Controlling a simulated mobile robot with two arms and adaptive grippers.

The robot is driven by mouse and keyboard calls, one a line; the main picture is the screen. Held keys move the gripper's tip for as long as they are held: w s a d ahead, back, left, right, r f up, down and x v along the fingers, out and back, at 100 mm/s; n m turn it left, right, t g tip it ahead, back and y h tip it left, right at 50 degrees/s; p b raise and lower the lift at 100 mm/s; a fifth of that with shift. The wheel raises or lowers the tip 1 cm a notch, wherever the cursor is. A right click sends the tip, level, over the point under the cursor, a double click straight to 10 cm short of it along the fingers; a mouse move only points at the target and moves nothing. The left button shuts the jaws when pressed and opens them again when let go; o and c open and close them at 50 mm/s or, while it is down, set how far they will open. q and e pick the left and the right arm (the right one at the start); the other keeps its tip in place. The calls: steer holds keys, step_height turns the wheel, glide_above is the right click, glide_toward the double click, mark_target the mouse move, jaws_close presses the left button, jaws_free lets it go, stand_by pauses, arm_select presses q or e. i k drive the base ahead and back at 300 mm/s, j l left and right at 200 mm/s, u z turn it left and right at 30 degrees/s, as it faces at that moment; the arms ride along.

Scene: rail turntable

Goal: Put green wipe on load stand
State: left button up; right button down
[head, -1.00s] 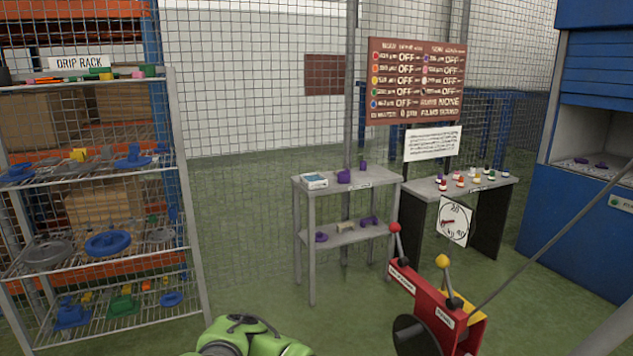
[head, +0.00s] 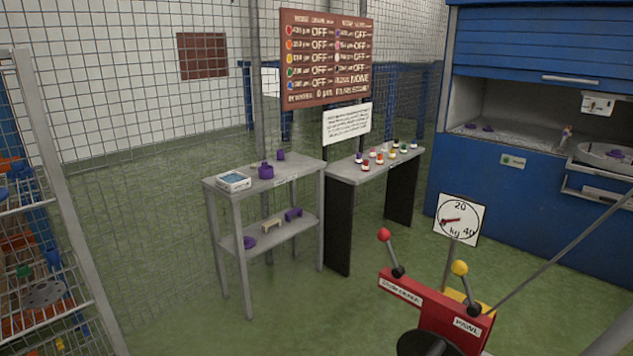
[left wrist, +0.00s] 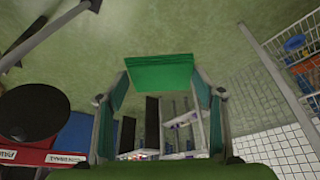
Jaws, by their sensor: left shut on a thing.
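In the left wrist view, my left gripper (left wrist: 160,95) is shut on the green wipe (left wrist: 160,73), a flat green piece held between its fingers. Neither gripper shows in the head view. A grey two-level stand (head: 215,182) is in the middle of the head view; its small label is too blurred to read, so I cannot tell if it is the load stand.
A grey table (head: 345,177) with several small bottles adjoins the stand. A red lever box (head: 430,312) and dial scale (head: 458,220) are at front right. A blue cabinet (head: 500,195) fills the right. A wire rack (head: 45,150) is at left. Green floor before the stand is clear.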

mark_target(303, 164)
steer(key=i+j, duration=0.25)
steer(key=i, duration=0.15)
steer(key=i+j+u, duration=0.1)
steer(key=i+j, duration=0.15)
steer(key=i, duration=0.2)
steer(key=i+j, duration=0.2)
steer(key=i, duration=0.2)
steer(key=i+j+u, duration=0.1)
steer(key=i, duration=0.35)
steer(key=i+l, duration=0.15)
steer(key=i, duration=0.4)
steer(key=i+l+z, duration=0.15)
steer(key=i, duration=0.45)
steer(key=i+l, duration=0.1)
steer(key=i, duration=0.45)
